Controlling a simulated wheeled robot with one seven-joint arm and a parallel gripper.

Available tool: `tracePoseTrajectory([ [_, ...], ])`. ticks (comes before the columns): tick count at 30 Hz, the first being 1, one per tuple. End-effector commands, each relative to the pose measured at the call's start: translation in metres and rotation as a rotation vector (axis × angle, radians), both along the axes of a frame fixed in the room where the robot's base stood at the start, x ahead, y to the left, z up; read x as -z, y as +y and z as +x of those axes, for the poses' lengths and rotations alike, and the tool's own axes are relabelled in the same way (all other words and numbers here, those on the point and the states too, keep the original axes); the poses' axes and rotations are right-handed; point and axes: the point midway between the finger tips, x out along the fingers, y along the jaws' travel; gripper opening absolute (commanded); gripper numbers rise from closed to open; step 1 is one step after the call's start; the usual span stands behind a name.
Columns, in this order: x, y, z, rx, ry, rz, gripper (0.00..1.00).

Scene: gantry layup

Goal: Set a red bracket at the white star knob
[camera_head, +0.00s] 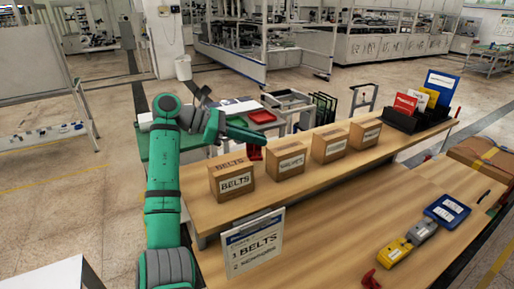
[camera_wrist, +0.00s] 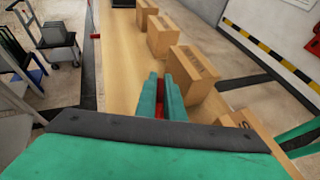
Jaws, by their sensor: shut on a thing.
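My gripper (camera_head: 256,140) reaches over the raised wooden shelf at the back of the boxes, shut on a red bracket (camera_head: 254,153). The bracket hangs just below the fingers, behind the gap between the two nearest boxes. In the wrist view my green fingers (camera_wrist: 167,90) are close together, with a bit of the red bracket (camera_wrist: 160,113) between them, mostly hidden. Another red piece (camera_head: 370,280), perhaps a second bracket, lies on the lower bench at the bottom edge of the head view. I cannot make out a white star knob in either view.
Several cardboard boxes, the nearest marked BELTS (camera_head: 236,183), stand in a row on the shelf (camera_head: 313,178). A sign (camera_head: 255,243) hangs at its front. A black file holder (camera_head: 418,121) stands at the far end. Yellow (camera_head: 394,251), grey (camera_head: 421,231) and blue (camera_head: 447,209) items lie below.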

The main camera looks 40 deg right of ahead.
Motion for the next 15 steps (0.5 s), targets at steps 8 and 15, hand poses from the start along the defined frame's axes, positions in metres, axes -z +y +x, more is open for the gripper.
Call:
tracePoseTrajectory([
  [8, 0.031, 0.001, 0.0, 0.0, 0.001, 0.0, 0.0],
  [15, 0.032, 0.0, 0.0, 0.0, 0.0, -0.001, 0.0],
])
